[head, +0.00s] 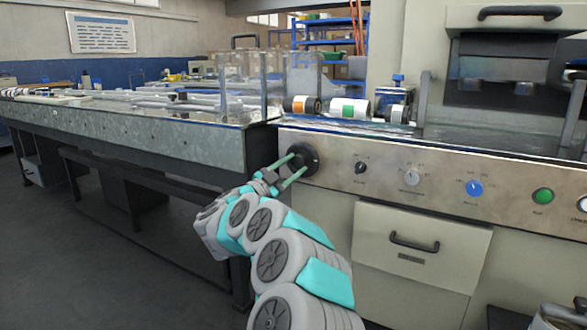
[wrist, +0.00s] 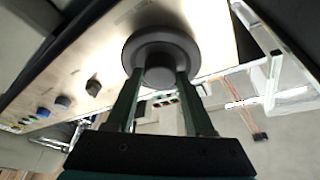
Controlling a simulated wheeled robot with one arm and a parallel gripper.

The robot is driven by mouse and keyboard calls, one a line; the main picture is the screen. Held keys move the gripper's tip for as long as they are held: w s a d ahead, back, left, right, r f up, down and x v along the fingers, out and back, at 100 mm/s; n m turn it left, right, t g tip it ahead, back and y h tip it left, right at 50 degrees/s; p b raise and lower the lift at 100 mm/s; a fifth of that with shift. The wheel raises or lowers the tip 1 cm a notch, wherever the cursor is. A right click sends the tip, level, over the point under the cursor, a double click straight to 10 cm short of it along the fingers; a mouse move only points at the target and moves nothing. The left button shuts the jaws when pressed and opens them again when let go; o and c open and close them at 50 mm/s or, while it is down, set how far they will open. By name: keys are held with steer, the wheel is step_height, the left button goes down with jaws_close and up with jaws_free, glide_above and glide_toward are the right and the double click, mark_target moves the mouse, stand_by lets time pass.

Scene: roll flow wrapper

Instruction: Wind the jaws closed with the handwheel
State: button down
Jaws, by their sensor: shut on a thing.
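The handwheel (head: 303,158) is a dark round wheel at the left end of the machine's steel front panel. In the wrist view the handwheel (wrist: 160,50) shows close up, with a round hub at its centre. My gripper (head: 291,168) reaches it from the left front. Its two green fingers (wrist: 160,80) lie on either side of the hub and are shut on it. The machine's jaws cannot be made out for certain; a dark opening (head: 500,75) sits at the upper right.
Right of the handwheel on the panel are a black knob (head: 361,168), a grey dial (head: 411,177), a blue knob (head: 474,188) and a green button (head: 543,196). A drawer (head: 420,246) is below. A long conveyor bench (head: 130,130) runs left. Film rolls (head: 348,108) lie above the panel.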

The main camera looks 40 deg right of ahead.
steer(key=m+g, duration=0.1)
steer(key=m, duration=0.2)
steer(key=m+g+y, duration=0.1)
steer(key=m, duration=0.2)
steer(key=shift+w+a+r+m+y+b, duration=0.1)
steer(key=shift+r+m+y+b, duration=0.05)
steer(key=shift+m+y+b, duration=0.15)
steer(key=m, duration=0.2)
steer(key=m+y, duration=0.1)
steer(key=m, duration=0.1)
steer(key=shift+r+y, duration=0.15)
steer(key=shift+y, duration=0.15)
steer(key=m, duration=0.2)
steer(key=m+y+b, duration=0.1)
steer(key=m, duration=0.1)
steer(key=shift+r+y, duration=0.15)
steer(key=shift+y, duration=0.15)
steer(key=m, duration=0.2)
steer(key=m+t+y+b, duration=0.1)
steer(key=m, duration=0.1)
steer(key=shift+r+y+b, duration=0.1)
steer(key=shift+y+b, duration=0.2)
steer(key=shift+c, duration=1.4)
jaws_free()
steer(key=shift+r, duration=0.1)
